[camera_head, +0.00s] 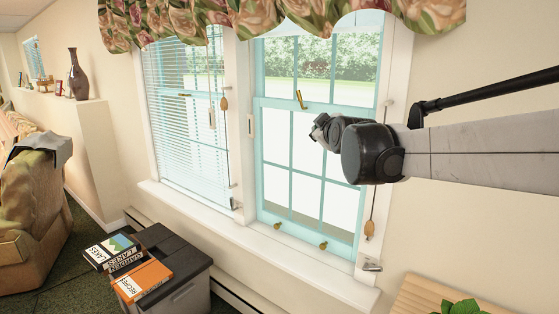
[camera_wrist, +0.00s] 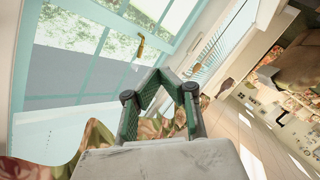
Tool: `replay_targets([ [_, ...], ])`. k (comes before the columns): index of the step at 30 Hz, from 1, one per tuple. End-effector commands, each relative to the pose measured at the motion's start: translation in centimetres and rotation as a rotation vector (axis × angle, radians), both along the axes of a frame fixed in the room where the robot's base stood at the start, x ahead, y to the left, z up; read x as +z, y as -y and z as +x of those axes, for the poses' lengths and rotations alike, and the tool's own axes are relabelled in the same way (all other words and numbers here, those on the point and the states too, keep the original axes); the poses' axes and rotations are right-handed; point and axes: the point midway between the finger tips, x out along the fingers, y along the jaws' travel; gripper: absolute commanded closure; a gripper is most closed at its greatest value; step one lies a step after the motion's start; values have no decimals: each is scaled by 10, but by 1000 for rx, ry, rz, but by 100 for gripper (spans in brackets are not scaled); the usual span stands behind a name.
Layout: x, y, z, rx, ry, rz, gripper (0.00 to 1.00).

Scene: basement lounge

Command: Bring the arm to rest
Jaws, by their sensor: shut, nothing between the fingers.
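My gripper (camera_head: 318,128) is in front of the right window (camera_head: 285,180) in the head view, at the end of my arm, which comes in from the right edge. In the wrist view, the green fingers of my gripper (camera_wrist: 160,74) come together at their tips with nothing between them. The gripper is raised well above the window sill (camera_head: 290,252) and appears apart from everything. How far it is from the glass cannot be told.
A left window (camera_head: 180,110) has blinds. A floral valance (camera_head: 280,15) hangs above. A leafy plant (camera_head: 462,307) is at the lower right.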

Motion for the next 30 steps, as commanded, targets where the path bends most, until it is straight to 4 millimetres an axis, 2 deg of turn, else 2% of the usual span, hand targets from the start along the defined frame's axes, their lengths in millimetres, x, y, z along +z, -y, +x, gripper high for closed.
replay_targets([
  [1,-6,6,-20,-9,-37,26,100],
  [11,-61,39,-145,-108,-303,221,100],
  [17,-107,58,-225,-205,-457,336,100],
  [24,-169,77,-322,-353,-629,467,100],
  [30,-215,87,-385,-469,-734,550,100],
])
